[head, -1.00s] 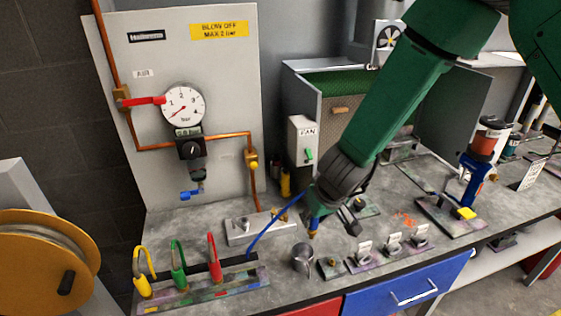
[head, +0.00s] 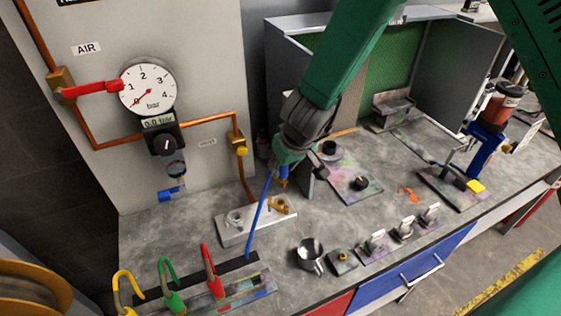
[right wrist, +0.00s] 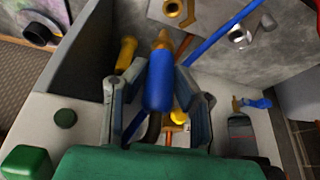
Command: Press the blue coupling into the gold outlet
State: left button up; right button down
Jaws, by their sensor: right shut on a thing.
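My right gripper (head: 288,170) is shut on the blue coupling (right wrist: 160,85). The coupling has a brass tip (right wrist: 162,40) that extends past the fingers. A blue hose (head: 258,214) runs from it down to the rack. The gold outlet (head: 278,206) is a brass fitting on a pale metal block (head: 233,239), beside a silver fitting (head: 235,219). In the head view the coupling is above the outlet, apart from it. The outlet also shows at the top of the right wrist view (right wrist: 174,9), ahead of the tip. My left gripper is not in view.
A rack with yellow, green (head: 170,287) and red (head: 211,272) hoses stands at the front left. A metal cup (head: 310,254) stands right of the block. The gauge (head: 147,87) and copper pipe are behind. The spray booth wall (head: 298,75) is close to my right arm.

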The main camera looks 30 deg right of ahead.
aim_at(279, 181)
jog(key=shift+w+a+r, duration=0.15)
jog(key=shift+a+r, duration=0.05)
jog(key=shift+a, duration=0.45)
jog(key=f+b, duration=0.1)
jog(key=d+f+b, duration=0.1)
jog(key=f, duration=0.1)
jog(key=shift+f, duration=0.15)
jog(key=shift+a+f+b, duration=0.1)
jog(key=shift+f+b, duration=0.45)
jog(key=shift+f, duration=0.05)
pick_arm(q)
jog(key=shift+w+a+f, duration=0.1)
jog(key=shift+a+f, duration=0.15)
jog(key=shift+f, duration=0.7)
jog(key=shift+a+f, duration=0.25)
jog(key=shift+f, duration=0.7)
pick_arm(e)
jog(key=shift+a+f, duration=0.25)
jog(key=shift+a, duration=0.1)
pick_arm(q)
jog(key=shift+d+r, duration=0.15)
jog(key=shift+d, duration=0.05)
pick_arm(e)
jog(key=shift+d, duration=0.25)
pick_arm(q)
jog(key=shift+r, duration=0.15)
pick_arm(e)
jog(key=shift+a, duration=0.1)
